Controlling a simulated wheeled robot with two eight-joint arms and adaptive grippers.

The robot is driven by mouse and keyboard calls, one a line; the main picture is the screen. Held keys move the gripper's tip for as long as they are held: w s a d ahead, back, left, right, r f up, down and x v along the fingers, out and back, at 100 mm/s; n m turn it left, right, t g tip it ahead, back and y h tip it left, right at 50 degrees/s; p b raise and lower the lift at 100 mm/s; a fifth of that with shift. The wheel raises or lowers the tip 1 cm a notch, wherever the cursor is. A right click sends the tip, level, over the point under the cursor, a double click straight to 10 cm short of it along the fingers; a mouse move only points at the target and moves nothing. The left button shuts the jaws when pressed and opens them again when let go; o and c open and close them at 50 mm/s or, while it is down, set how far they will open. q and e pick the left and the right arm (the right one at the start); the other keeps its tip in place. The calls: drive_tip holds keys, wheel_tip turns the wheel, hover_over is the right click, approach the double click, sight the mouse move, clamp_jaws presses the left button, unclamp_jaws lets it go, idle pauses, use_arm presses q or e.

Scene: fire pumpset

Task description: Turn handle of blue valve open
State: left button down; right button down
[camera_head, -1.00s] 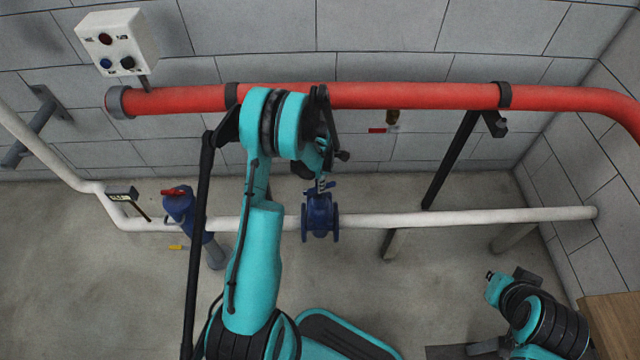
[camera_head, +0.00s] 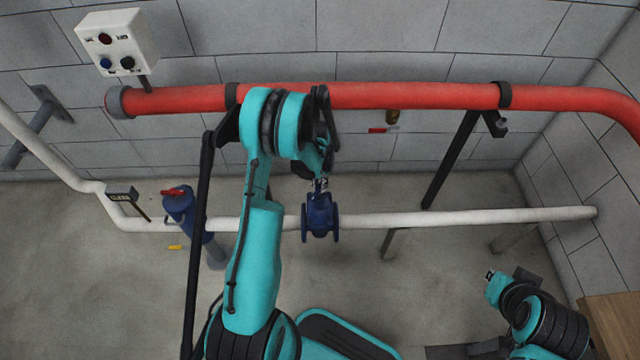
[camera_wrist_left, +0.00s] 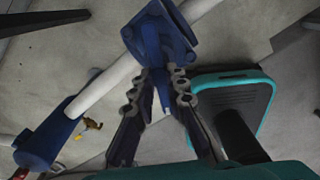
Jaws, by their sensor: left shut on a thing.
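The blue valve (camera_head: 320,218) sits in the white pipe near the middle of the head view, with a round flange on each side. Its blue body (camera_wrist_left: 158,40) shows at the top of the left wrist view. My left gripper (camera_head: 320,184) is at the top of this valve, partly hidden by my own arm. In the wrist view, its fingers (camera_wrist_left: 166,82) are shut on the blue valve handle (camera_wrist_left: 163,90), which shows between them. My right arm is folded at the lower right of the head view, and I cannot make out its gripper.
A thick red pipe (camera_head: 420,96) runs above the white pipe (camera_head: 460,216). Another blue fitting with a red handle (camera_head: 174,191) stands to the left. A control box (camera_head: 117,42) is on the wall. A black support (camera_head: 452,158) slants down at the right.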

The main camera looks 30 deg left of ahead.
use_arm(q)
drive_tip(key=shift+d+n, duration=0.1)
drive_tip(key=shift+n, duration=0.2)
drive_tip(key=c, duration=1.5)
unclamp_jaws()
drive_tip(key=shift+c, duration=0.2)
drive_tip(key=shift+s, duration=0.1)
wheel_tip(320, 180, up, 12)
drive_tip(key=shift+r, duration=0.1)
